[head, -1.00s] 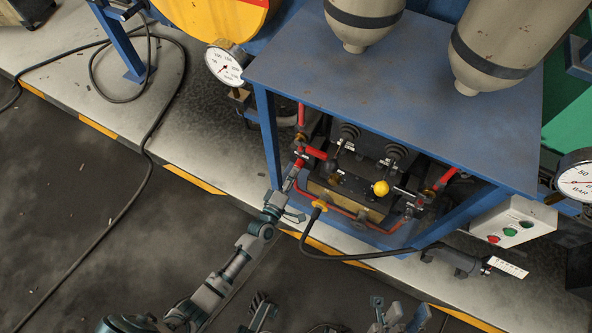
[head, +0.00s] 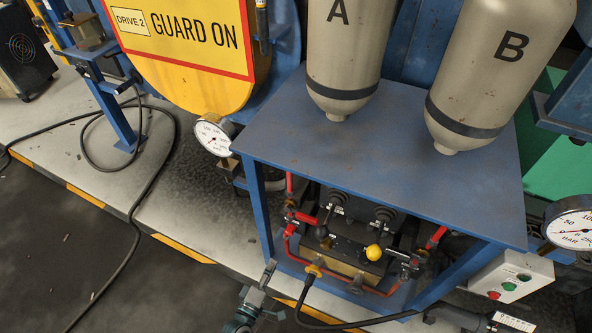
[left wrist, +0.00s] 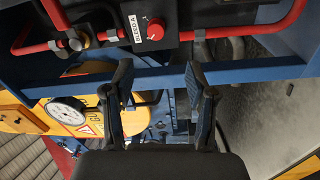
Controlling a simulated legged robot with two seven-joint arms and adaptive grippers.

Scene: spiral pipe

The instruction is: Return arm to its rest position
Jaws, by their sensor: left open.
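My left arm comes in at the bottom of the head view. Its gripper (head: 268,272) is in front of the blue bench frame, below and left of the red pipe fittings, with a gap between. In the left wrist view, the two dark fingers (left wrist: 158,85) are spread apart with nothing between them. A blue frame bar (left wrist: 260,73) crosses behind the fingertips. Above it is a black block with a red knob (left wrist: 155,30) labelled "BLEED A".
The blue bench (head: 390,150) carries tanks A (head: 345,50) and B (head: 480,75). Under it are red pipes and a yellow-knobbed lever (head: 374,252). A black hose (head: 305,300) hangs at the front. A control box (head: 512,275) is at right. The dark floor at left is mostly clear.

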